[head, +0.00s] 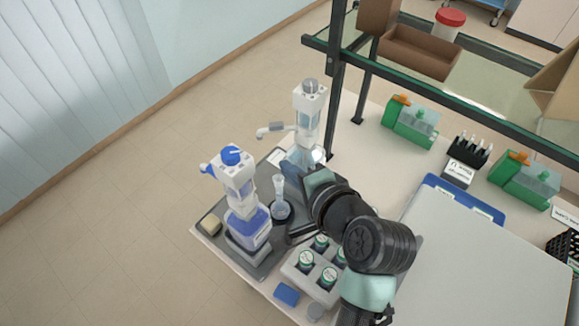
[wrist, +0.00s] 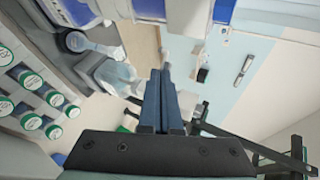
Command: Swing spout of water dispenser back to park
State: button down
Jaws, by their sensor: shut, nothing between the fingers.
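The water dispenser (head: 308,112) looks to be the clear bottle with a white head and grey cap at the back of the dark tray. Its white spout (head: 270,129) sticks out to the left in the head view. My gripper (wrist: 164,76) is shut and empty, its two dark fingers together in the wrist view. A second dispenser (head: 240,185), with a blue cap and blue liquid, stands nearer at the left. I cannot tell whether the fingers touch anything.
A clear flask (head: 280,200) stands between the dispensers. A rack of green-capped bottles (head: 307,258) stands in front, near my arm; these caps also show in the wrist view (wrist: 30,78). A glass shelf's dark post (head: 335,80) rises behind the water dispenser. Open floor lies left.

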jog(key=w+a+r+m+t+y+b, duration=0.2)
jog(key=w+a+r+m+t, duration=0.1)
jog(key=a+r+m+t, duration=0.4)
jog(key=m+h+p, duration=0.1)
jog(key=m+h, duration=0.4)
jog(key=m, duration=1)
send_near(272, 129)
jog(key=w+p, duration=0.1)
jog(key=w, duration=0.6)
jog(key=shift+w+a, duration=0.1)
jog(key=shift+w, duration=0.05)
jog(key=shift+w+a+f+b, duration=0.1)
jog(key=shift+w+a+b, duration=0.3)
jog(key=shift+w, duration=0.25)
jog(key=shift+w+a+b, duration=0.3)
jog(key=shift+w+b, duration=0.05)
jog(key=shift+w, duration=0.35)
jog(key=shift+w+a+b, duration=0.1)
jog(key=shift+w+b, duration=0.5)
jog(key=shift+w, duration=0.9)
jog(key=shift+w, duration=0.1)
